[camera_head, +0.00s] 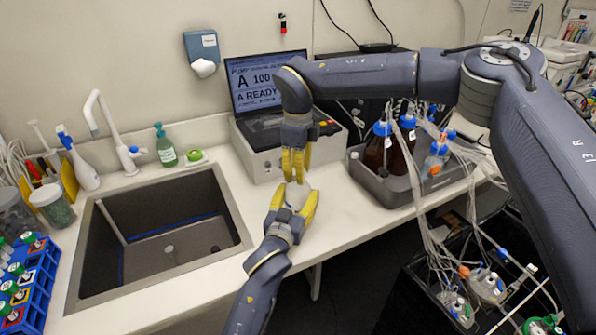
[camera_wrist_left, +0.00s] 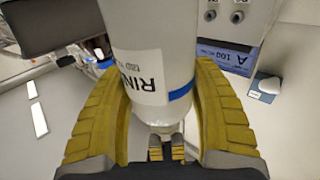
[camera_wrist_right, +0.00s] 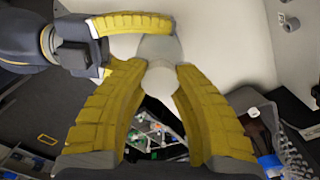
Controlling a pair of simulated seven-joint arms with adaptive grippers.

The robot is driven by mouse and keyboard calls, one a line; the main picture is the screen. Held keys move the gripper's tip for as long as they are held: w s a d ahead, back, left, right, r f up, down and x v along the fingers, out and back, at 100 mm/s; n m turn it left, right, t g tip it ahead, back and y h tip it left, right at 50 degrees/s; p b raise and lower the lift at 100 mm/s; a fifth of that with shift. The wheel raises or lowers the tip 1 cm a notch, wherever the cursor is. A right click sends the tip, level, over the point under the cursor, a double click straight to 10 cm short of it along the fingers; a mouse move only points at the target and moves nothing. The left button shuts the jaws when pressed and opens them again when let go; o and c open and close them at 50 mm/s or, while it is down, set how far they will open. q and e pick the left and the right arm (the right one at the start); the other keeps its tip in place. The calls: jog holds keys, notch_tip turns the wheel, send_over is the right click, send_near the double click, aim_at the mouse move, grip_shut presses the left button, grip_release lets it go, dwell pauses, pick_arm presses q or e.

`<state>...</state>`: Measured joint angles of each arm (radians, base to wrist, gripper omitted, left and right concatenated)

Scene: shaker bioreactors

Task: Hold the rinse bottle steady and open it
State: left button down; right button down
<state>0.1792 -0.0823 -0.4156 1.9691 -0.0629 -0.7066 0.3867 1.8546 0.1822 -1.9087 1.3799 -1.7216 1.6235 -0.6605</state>
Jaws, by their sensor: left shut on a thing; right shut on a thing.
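The rinse bottle (camera_wrist_left: 150,62) is white with a black-lettered label and a blue stripe, and is inverted in the left wrist view. My left gripper (camera_head: 296,193) is shut around its body, one finger on each side. In the head view the bottle is mostly hidden between the grippers. My right gripper (camera_head: 294,181) points down from above, its fingers shut on the bottle's pale cap (camera_wrist_right: 160,77). The cap lines up with the bottle's pale shoulder (camera_wrist_right: 160,47) in the right wrist view. I cannot tell whether the cap is loosened.
A sink (camera_head: 160,245) lies to the left. Behind is a grey instrument (camera_head: 265,158) with a screen (camera_head: 262,85). A grey tray (camera_head: 385,193) with brown bottles stands to the right, tubing running over its edge. The counter's front edge is close to my left arm.

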jog(key=n, duration=0.4)
jog(key=shift+n, duration=0.4)
jog(key=n, duration=0.8)
jog(key=shift+n, duration=0.4)
jog(key=n, duration=0.3)
jog(key=shift+n, duration=0.3)
jog(key=shift+r, duration=0.55)
jog(key=shift+r, duration=0.6)
